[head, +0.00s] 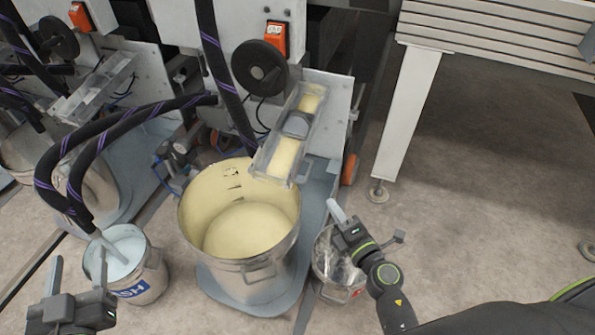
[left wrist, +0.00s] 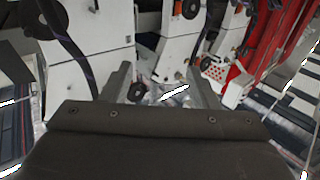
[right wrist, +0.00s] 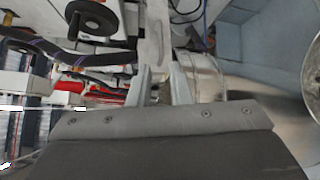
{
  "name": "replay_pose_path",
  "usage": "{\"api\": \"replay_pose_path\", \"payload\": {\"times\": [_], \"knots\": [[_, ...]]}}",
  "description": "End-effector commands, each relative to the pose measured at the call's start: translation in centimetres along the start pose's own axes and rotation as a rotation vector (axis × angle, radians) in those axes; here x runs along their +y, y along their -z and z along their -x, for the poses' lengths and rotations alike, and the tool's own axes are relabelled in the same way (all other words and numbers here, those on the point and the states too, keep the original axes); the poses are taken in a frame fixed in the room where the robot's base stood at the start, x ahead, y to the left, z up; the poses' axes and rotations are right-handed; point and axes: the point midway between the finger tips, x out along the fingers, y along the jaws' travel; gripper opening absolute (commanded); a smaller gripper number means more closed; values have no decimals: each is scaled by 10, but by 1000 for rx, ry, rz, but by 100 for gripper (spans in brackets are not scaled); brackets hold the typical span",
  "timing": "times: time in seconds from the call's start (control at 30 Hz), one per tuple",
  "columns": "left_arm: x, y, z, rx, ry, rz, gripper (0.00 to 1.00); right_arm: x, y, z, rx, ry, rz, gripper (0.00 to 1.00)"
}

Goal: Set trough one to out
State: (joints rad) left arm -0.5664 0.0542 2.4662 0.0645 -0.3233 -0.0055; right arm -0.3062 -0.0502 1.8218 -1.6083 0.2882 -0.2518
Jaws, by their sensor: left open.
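A clear trough (head: 284,155) with pale yellow liquid and a grey block across it sits sloped on the nearer white machine, its lower end over the big steel pot (head: 240,265). A second clear trough (head: 95,92) is on the machine to the left; no numbers are readable on either. My left gripper (head: 65,285) is open and empty at the lower left, beside the white-filled bucket. My right gripper (head: 343,215) is right of and below the nearer trough, apart from it. In the right wrist view its fingers (right wrist: 160,88) stand a little apart with nothing seen between them.
A black handwheel (head: 260,67) and orange switch box are on the nearer machine. A bucket (head: 143,288) with a hose in it stands left of the pot, a small steel bucket (head: 340,290) to its right. The right floor is largely clear beyond a white table leg (head: 405,115).

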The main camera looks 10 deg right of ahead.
Motion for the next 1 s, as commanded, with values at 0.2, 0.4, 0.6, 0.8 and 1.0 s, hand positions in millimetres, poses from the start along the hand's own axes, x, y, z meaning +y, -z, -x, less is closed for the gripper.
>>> {"api": "replay_pose_path", "payload": {"times": [0.2, 0.4, 0.6, 0.8, 1.0], "knots": [[0, -2, 0, -8, 0, 1, 54, 0, 0, -44, 1, -2, -2, 18], [0, 13, -1, 76, 1, -11, 54, 0, 0, -83, 1, -2, -2, 18], [1, 41, 0, 237, 3, -37, 54, 0, 0, -120, 0, -2, -1, 18], [3, 64, 5, 365, 2, -58, 54, -1, 0, -136, -1, 0, -2, 18], [4, 73, 7, 417, 2, -66, 54, -1, 0, -143, -1, 1, -3, 18]]}}
